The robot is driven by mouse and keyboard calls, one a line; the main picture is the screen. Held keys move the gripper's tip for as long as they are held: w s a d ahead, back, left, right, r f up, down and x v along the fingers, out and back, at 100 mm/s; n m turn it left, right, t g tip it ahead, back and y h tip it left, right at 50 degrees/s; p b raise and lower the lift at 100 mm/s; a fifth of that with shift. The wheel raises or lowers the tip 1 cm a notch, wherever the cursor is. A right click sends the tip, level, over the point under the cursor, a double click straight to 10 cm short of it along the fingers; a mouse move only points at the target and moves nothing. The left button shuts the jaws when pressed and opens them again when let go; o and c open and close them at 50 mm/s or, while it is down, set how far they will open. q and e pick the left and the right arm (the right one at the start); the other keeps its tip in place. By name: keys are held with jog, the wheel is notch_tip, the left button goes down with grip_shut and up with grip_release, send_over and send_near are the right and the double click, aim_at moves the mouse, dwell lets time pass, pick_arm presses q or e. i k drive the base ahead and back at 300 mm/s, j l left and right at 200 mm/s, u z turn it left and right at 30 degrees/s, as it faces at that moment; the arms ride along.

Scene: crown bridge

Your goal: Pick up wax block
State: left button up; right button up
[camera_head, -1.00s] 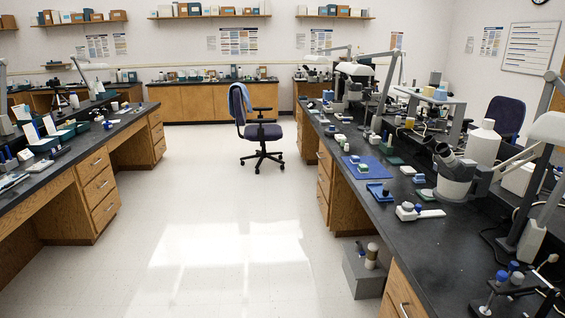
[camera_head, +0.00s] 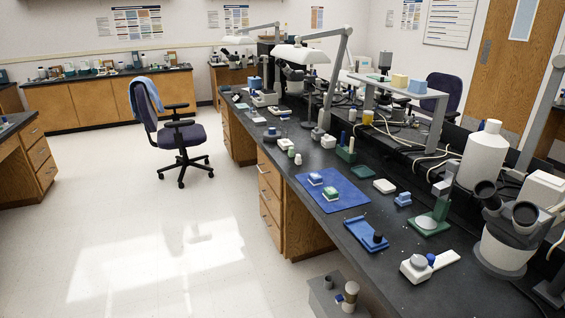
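No gripper of mine shows. I cannot tell for sure which thing is the wax block. A pale yellow block (camera_head: 400,80) and a blue block (camera_head: 417,87) sit side by side on a raised grey shelf (camera_head: 432,95) over the right bench. Small pieces with white, green and blue parts (camera_head: 330,193) lie on a blue mat (camera_head: 343,202) on that bench. A white slab (camera_head: 384,186) lies just right of the mat.
The dark-topped right bench (camera_head: 300,160) is crowded with lamps, a white bottle (camera_head: 483,155) and a microscope (camera_head: 507,235). An office chair (camera_head: 172,135) stands left of it. A grey box (camera_head: 325,297) sits on the floor beside the bench. The pale floor (camera_head: 130,230) is mostly clear.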

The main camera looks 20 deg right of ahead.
aim_at(315, 178)
jog(key=i+z, duration=0.15)
jog(key=i, duration=0.3)
jog(key=i+j+z, duration=0.15)
jog(key=i, duration=0.35)
jog(key=i+j+z, duration=0.15)
jog(key=i, duration=0.3)
jog(key=i+j+z, duration=0.15)
jog(key=i, duration=0.3)
